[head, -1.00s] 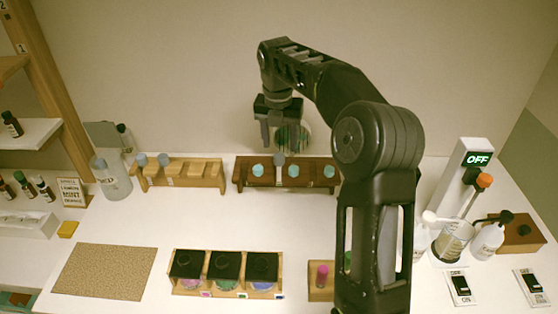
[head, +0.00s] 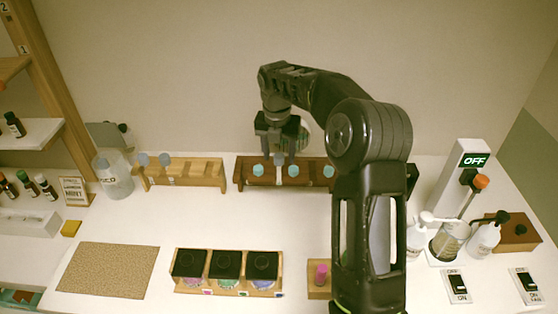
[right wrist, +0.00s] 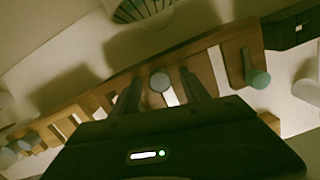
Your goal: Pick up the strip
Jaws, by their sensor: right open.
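The pale strip (head: 279,178) stands upright in the middle of the dark brown rack (head: 245,176) at the back of the table. Its round grey top (head: 279,160) shows above the rack, among blue-topped pieces. My right gripper (head: 279,150) is open and comes down from above at the strip's top. In the right wrist view the grey top (right wrist: 159,80) lies between the two spread fingers (right wrist: 160,90); I cannot tell whether they touch it. The strip's lower part is mostly hidden there. My left gripper is not in view.
A lighter wooden rack (head: 200,172) with grey-topped pieces stands to the left. Black-lidded jars (head: 227,265) sit in a front holder, beside a cork mat (head: 108,270). Bottles and an "OFF" device (head: 470,165) stand at the right. The table's middle is clear.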

